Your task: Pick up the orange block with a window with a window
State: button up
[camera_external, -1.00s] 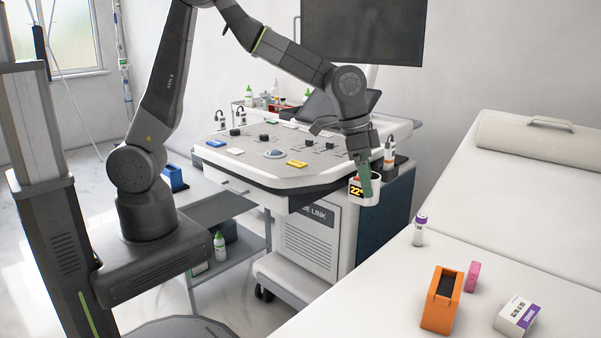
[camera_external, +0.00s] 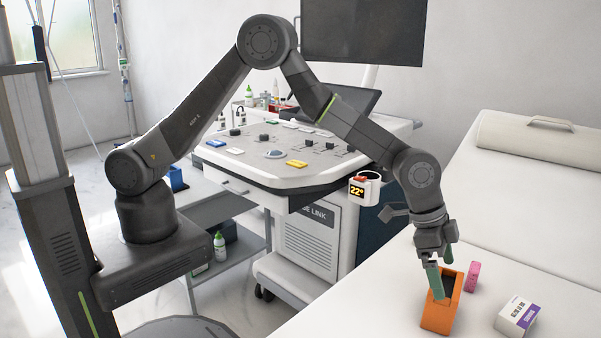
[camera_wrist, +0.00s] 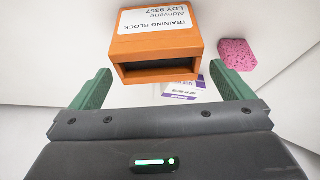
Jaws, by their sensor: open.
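The orange block (camera_external: 437,315) stands on the white couch top, with a dark window opening in it. In the wrist view the orange block (camera_wrist: 158,48) shows a white label reading "TRAINING BLOCK" and its dark opening, ahead of and between my fingers. My gripper (camera_external: 441,268) is right above and at the block in the outside view, pointing down, with one green finger overlapping the block's upper part. Whether a finger touches the block I cannot tell.
A pink sponge-like block (camera_external: 472,277) lies just right of the orange block, also in the wrist view (camera_wrist: 237,55). A white and purple box (camera_external: 517,316) lies further right. The couch top (camera_external: 380,290) left of the block is clear. A console (camera_external: 270,165) stands behind.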

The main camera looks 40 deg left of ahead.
aim_at(448, 289)
jog(key=shift+p+x, duration=0.55)
jog(key=shift+x, duration=2.4)
jog(key=shift+s+d, duration=0.1)
jog(key=shift+r, duration=0.15)
jog(key=c, duration=1.1)
